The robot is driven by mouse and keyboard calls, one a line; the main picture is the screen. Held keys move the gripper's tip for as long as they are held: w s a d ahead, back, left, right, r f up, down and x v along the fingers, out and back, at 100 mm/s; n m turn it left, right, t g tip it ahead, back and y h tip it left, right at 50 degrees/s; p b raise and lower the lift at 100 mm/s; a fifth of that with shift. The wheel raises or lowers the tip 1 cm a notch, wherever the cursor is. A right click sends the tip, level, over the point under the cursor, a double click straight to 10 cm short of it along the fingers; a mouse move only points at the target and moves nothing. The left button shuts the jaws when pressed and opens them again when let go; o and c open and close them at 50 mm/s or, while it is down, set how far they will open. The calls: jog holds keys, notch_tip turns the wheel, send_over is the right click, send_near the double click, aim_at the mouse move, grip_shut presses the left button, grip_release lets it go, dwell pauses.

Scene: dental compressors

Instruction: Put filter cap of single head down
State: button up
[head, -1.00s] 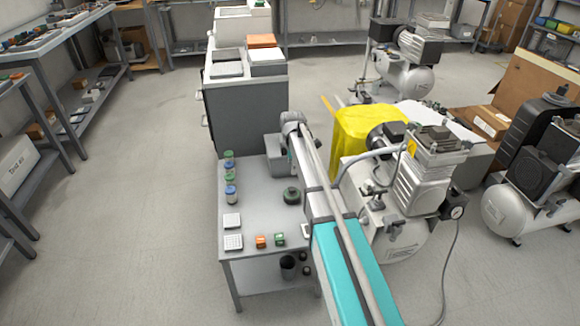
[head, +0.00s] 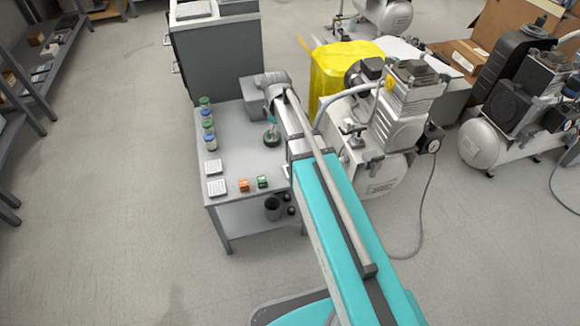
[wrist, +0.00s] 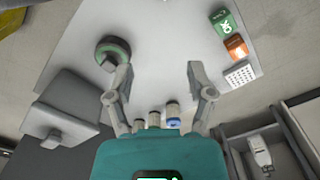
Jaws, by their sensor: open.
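The filter cap, a dark round piece with a green ring (head: 272,138), rests on the grey table (head: 238,165), near its right side. In the wrist view the cap (wrist: 113,48) lies just beyond the tip of the left finger, outside the space between the fingers. My gripper (wrist: 158,72) is open with nothing between its fingers. Whether the left finger touches the cap cannot be told. In the head view my arm hides most of the gripper. A silver compressor with one upright head (head: 412,90) stands right of the table.
Several small jars (head: 209,133) line the table's left edge. The table's middle is clear.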

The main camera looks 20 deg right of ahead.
jog(key=s+m, duration=1)
jog(key=s, duration=0.6)
jog(key=shift+s+a, duration=0.2)
jog(key=shift+s, duration=0.05)
jog(key=shift+r, duration=0.15)
notch_tip(320, 180, up, 29)
jog(key=p, duration=2.9)
jog(key=shift+f, duration=0.2)
